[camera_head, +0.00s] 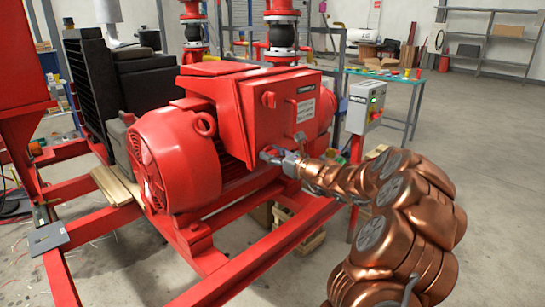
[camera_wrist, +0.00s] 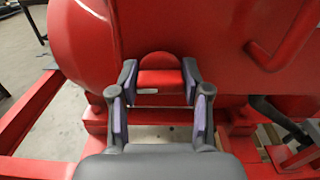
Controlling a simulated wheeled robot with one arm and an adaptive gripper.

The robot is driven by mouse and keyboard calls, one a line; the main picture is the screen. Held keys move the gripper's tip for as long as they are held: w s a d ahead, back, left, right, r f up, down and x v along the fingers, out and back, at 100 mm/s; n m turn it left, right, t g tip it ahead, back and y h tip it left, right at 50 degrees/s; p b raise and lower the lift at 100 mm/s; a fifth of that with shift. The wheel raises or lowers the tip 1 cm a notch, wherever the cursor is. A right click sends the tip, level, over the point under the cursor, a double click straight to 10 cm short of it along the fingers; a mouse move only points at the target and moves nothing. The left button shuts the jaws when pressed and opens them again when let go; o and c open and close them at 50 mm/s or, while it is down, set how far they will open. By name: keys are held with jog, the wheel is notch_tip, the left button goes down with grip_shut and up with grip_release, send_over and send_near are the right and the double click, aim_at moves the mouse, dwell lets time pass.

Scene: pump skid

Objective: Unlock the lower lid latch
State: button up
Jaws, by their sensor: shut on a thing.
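The red lid (camera_head: 285,108) closes the box on top of the red motor. In the wrist view, the lower lid latch (camera_wrist: 160,80) is a red block with a rounded top, between the fingertips. My gripper (camera_wrist: 160,84) is shut on it, one finger on each side. The latch's inner workings do not show.
The ribbed round motor housing (camera_head: 178,155) bulges left of my gripper. A red handle (camera_wrist: 272,48) stands out from the lid at right in the wrist view. Red frame rails (camera_head: 270,250) run below. A grey control box (camera_head: 366,106) stands on a post to the right.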

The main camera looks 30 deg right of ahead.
jog(key=n+b, duration=0.1)
jog(key=b, duration=0.1)
jog(key=n+b, duration=0.2)
jog(key=shift+f, duration=0.25)
jog(key=n+b, duration=0.6)
jog(key=shift+a+b, duration=0.1)
jog(key=shift+b, duration=0.3)
jog(key=n+b, duration=0.4)
jog(key=shift+f, duration=0.1)
jog(key=n+b, duration=0.2)
jog(key=b, duration=0.1)
jog(key=shift+n, duration=0.4)
jog(key=shift+r+n+b, duration=0.25)
jog(key=shift+n+b, duration=0.35)
jog(key=shift+n, duration=0.1)
jog(key=o, duration=1.2)
jog(key=shift+c, duration=0.2)
